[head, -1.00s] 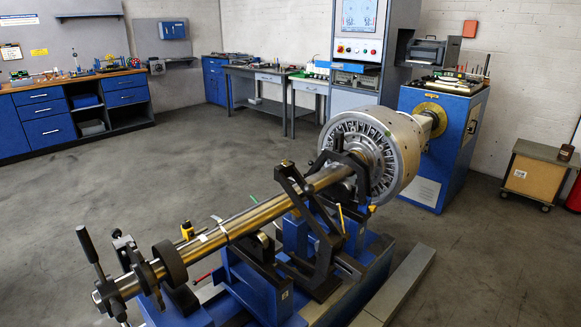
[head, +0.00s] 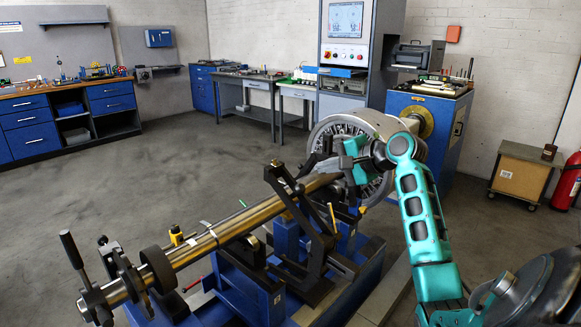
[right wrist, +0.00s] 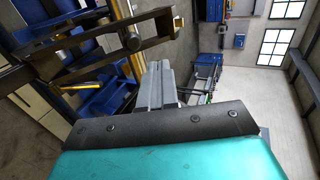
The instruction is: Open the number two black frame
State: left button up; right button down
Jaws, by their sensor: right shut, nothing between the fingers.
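A black frame (head: 311,232) of angled bars stands around the long steel shaft (head: 226,228), on the blue base. A second dark frame (head: 322,150) stands farther back by the rotor (head: 374,135), partly hidden by my arm. I cannot read a number on either. My right gripper (head: 335,165) is shut and empty, beside the shaft just in front of the rotor face. In the right wrist view its grey fingers (right wrist: 158,85) are together, with a black frame bar (right wrist: 100,47) up and left of them, apart from them. My left gripper is not in view.
A clamp with a black lever (head: 72,249) sits at the shaft's near end. The blue machine base (head: 250,290) fills the lower middle. A blue drive cabinet (head: 440,130) stands behind the rotor. The floor (head: 100,200) left of the machine is clear.

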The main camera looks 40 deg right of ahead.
send_near(281, 166)
jog(key=f, duration=0.1)
jog(key=w+f, duration=0.1)
jog(key=f, duration=0.1)
jog(key=w, duration=0.3)
jog(key=shift+w+a+f, duration=0.1)
jog(key=shift+w+a, duration=0.1)
jog(key=shift+w, duration=0.05)
jog(key=shift+w+a, duration=0.1)
jog(key=shift+w, duration=0.5)
jog(key=shift+w, duration=0.3)
jog(key=w+p, duration=0.1)
jog(key=w, duration=0.5)
jog(key=shift+w+a+r, duration=0.2)
jog(key=shift+a+r, duration=0.1)
jog(key=shift+r, duration=0.05)
